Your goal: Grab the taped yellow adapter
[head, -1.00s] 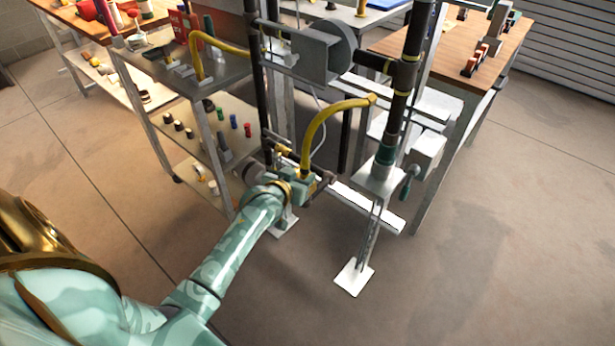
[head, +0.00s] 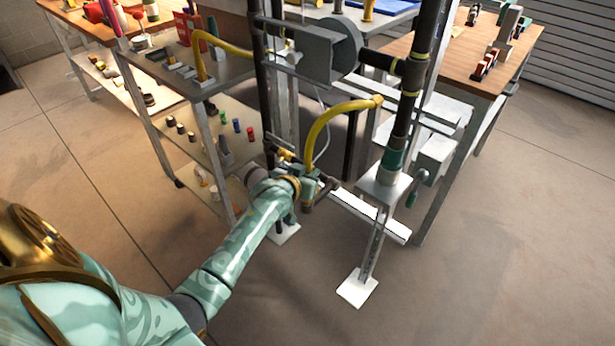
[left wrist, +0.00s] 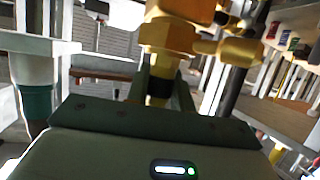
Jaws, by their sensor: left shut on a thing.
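The yellow brass adapter (left wrist: 167,45) fills the top middle of the left wrist view. A dark band, which looks like tape, wraps its lower end (left wrist: 158,88). My left gripper (left wrist: 160,98) is shut on this lower end, with one finger on each side. In the head view my left gripper (head: 312,184) is at the lower end of the yellow hose (head: 322,127), low on the pipe frame. There the gripper and pipes mostly hide the adapter. My right gripper is not in view.
Dark vertical pipes (head: 403,125) and a grey housing (head: 318,52) stand close above and beside the gripper. A metal shelf (head: 190,135) with small parts is at the left. A wooden-topped table (head: 487,50) is at the right. The floor in front is open.

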